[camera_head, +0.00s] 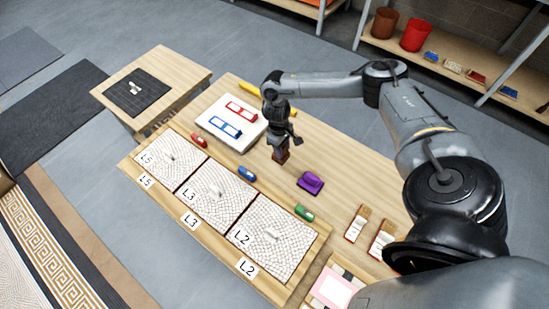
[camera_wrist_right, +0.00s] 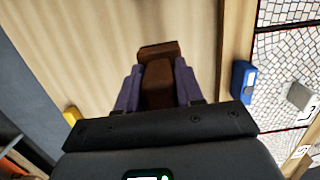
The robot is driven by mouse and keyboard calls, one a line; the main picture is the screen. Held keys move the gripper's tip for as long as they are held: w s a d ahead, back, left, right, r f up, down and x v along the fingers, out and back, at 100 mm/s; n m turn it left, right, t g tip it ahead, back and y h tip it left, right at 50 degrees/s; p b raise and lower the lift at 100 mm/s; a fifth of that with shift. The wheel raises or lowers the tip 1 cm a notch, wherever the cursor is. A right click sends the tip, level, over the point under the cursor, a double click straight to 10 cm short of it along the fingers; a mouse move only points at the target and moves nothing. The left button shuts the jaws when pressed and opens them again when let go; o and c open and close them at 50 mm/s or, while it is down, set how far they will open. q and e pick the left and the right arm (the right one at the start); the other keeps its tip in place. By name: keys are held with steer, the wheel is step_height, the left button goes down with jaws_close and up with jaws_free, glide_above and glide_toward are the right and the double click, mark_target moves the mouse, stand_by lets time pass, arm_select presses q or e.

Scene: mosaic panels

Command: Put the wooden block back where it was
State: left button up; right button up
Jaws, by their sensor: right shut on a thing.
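The brown wooden block (camera_head: 281,157) is between the fingers of my right gripper (camera_head: 282,149), over the back middle of the wooden table (camera_head: 330,187). In the right wrist view the block (camera_wrist_right: 158,83) sits between the two purple fingers of my right gripper (camera_wrist_right: 159,90), which is shut on it. Its end sticks out past the fingertips. I cannot tell whether the block touches the table. My left gripper is not in view.
A white board (camera_head: 211,135) with red and blue frames lies left of the block. A purple object (camera_head: 311,183) lies to the right. Mosaic panels (camera_head: 210,201) line the front, with red, blue (camera_head: 246,172) and green (camera_head: 304,212) pieces behind them. Bare tabletop surrounds the block.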

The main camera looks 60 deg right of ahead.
steer(key=w+f, duration=0.1)
steer(key=w+b, duration=0.1)
steer(key=shift+w+a+f, duration=0.35)
steer(key=shift+a+f, duration=0.05)
steer(key=shift+f+b, duration=1.15)
steer(key=shift+f, duration=0.85)
steer(key=o, duration=1)
steer(key=shift+o, duration=0.2)
